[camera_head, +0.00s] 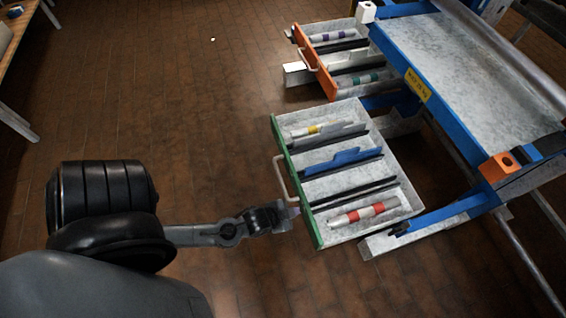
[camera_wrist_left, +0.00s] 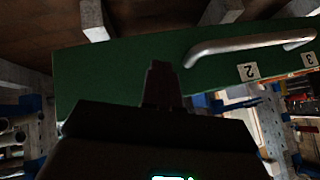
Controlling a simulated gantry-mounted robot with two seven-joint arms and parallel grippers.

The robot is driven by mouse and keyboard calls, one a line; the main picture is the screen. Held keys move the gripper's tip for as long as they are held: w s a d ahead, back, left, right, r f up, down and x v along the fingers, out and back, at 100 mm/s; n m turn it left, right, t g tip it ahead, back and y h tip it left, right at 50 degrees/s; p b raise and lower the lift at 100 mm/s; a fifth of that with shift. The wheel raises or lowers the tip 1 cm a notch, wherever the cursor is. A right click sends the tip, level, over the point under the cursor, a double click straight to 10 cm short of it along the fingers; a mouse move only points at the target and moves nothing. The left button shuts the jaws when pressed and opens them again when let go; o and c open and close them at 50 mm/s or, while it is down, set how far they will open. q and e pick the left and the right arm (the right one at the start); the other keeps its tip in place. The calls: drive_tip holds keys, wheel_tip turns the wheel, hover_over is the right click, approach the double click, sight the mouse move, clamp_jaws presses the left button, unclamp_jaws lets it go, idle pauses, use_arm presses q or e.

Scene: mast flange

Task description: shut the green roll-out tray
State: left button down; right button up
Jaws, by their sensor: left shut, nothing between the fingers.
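The green roll-out tray (camera_head: 362,133) is pulled out from the blue-framed bench in the head view. Its green front (camera_head: 295,183) faces left and carries a pale bar handle (camera_head: 281,178). The tray holds banded rolls and a blue piece between dark dividers. My left gripper (camera_head: 294,209) is shut and empty, close to the green front, a little below the handle in the picture. In the left wrist view the gripper fingers (camera_wrist_left: 162,84) overlap the green front (camera_wrist_left: 110,65), beside the handle (camera_wrist_left: 245,43). I cannot tell whether they touch it. My right gripper is not in view.
An orange-fronted tray (camera_head: 315,62) also stands open behind the green one. The blue-framed bench (camera_head: 480,60) with a metal top is at the right. A wooden table (camera_head: 12,30) is at the far left.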

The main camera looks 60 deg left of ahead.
use_arm(q)
drive_tip(key=s+a+r+m+t+y+p, duration=0.1)
drive_tip(key=a+r+m+t+p, duration=0.2)
drive_tip(key=a+r+p, duration=0.3)
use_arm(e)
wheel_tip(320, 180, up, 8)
use_arm(q)
drive_tip(key=m+t+h+b, duration=0.5)
drive_tip(key=m+t+b, duration=0.1)
drive_tip(key=m, duration=0.7)
approach(291, 172)
drive_tip(key=w+b, duration=0.2)
drive_tip(key=w+d+b, duration=0.1)
drive_tip(key=w+b, duration=0.1)
drive_tip(key=w, duration=0.1)
drive_tip(key=shift+w+d+r+b, duration=0.1)
drive_tip(key=shift+w+d+b, duration=0.1)
drive_tip(key=shift+b, duration=0.15)
drive_tip(key=shift+w+r, duration=0.1)
drive_tip(key=shift+w, duration=0.5)
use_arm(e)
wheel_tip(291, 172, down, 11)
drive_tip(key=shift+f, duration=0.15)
use_arm(q)
drive_tip(key=shift+w, duration=0.15)
